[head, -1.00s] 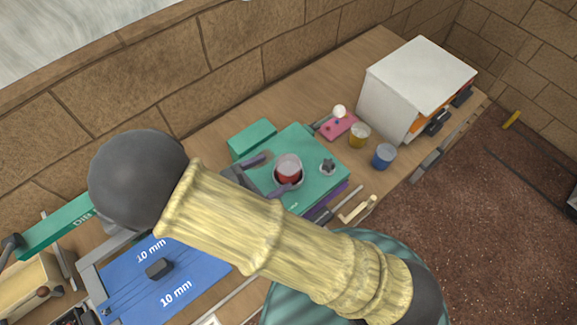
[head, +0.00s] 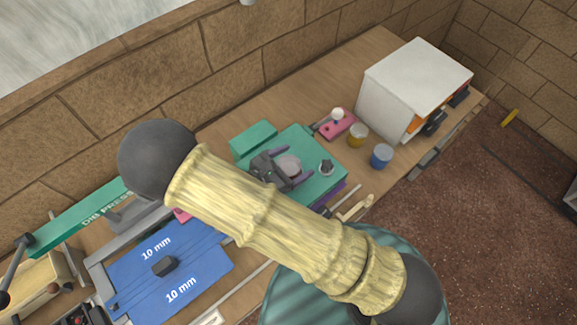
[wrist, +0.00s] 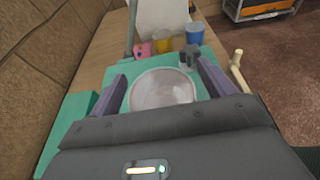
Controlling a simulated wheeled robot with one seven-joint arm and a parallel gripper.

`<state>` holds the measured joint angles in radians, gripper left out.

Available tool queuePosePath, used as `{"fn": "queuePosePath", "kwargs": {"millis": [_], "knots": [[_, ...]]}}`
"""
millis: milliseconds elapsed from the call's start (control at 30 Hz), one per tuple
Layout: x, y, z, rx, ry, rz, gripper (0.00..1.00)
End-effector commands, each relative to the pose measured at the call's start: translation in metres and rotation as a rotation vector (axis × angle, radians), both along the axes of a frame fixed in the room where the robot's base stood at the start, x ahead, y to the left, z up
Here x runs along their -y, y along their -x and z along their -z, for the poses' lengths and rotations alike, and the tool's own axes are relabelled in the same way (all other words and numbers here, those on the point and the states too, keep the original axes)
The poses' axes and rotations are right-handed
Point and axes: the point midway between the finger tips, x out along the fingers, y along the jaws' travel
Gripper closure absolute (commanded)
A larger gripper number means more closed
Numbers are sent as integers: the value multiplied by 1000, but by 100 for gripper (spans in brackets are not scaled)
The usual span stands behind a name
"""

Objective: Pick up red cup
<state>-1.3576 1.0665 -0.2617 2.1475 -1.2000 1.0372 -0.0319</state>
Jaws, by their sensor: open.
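The cup (head: 289,166) stands on a green block-like surface (head: 322,183) on the bench. Its round top looks pale pinkish grey now, and little red shows. In the wrist view the cup (wrist: 163,90) fills the space between the two purple fingers. My gripper (head: 296,165) is open, with one finger on each side of the cup. It also shows in the wrist view (wrist: 161,80), where the grey palm hides the near side of the cup. I cannot tell whether the fingers touch it.
A small grey part (head: 326,167) stands just right of the cup. A yellow cup (head: 358,134), a blue cup (head: 381,156) and a pink block (head: 338,126) stand beyond, before a white box (head: 418,78). A blue plate (head: 170,262) lies at the left.

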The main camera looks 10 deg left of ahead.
Motion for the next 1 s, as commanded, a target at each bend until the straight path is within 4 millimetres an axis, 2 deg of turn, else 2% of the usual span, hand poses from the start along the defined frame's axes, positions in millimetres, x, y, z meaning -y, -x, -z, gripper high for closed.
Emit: {"fn": "queuePosePath", "kwargs": {"millis": [567,800,833,1000], "knots": [[2,-3,2,0,-1,0,18],[2,-3,2,0,-1,0,63],[2,-3,2,0,-1,0,66],[2,-3,1,1,-1,0,66]]}}
